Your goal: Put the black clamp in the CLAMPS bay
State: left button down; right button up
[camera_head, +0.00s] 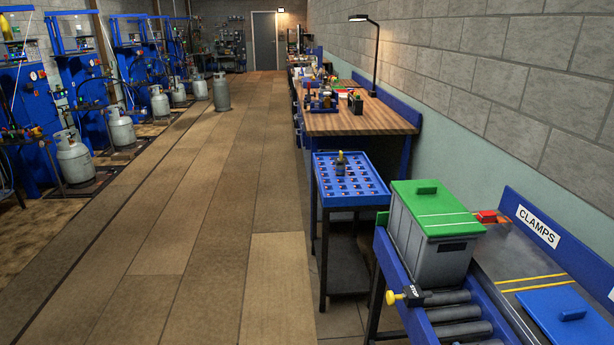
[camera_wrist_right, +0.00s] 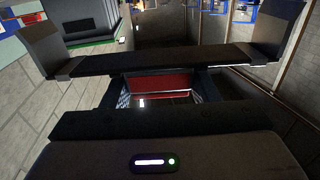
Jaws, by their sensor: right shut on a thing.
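The CLAMPS sign (camera_head: 537,226) is on a blue back panel at the right of the head view. Below it is a grey surface (camera_head: 515,262) with yellow lines, where a blue plate with a handle (camera_head: 568,314) lies. I cannot make out the black clamp in either view. My right gripper (camera_wrist_right: 152,38) shows in the right wrist view, its two dark fingers wide apart at left and right. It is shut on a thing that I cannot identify. A dark bar spans between the finger bases, and a red surface (camera_wrist_right: 160,82) shows through the gap below it. My left gripper is out of view.
A grey bin (camera_head: 437,255) with a green lid (camera_head: 432,207) stands on a roller conveyor (camera_head: 458,312) with a yellow stop knob. A blue tray (camera_head: 350,198) on a stand and a wooden workbench (camera_head: 352,121) are behind it.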

jog(key=a+m+h, duration=0.1)
jog(key=a+h, duration=0.1)
jog(key=a, duration=0.1)
jog(key=shift+a+m+h, duration=0.35)
jog(key=shift+m+h, duration=0.05)
jog(key=shift+a+r+m+h, duration=0.2)
jog(key=shift+a+m+h, duration=0.3)
jog(key=shift+a, duration=0.5)
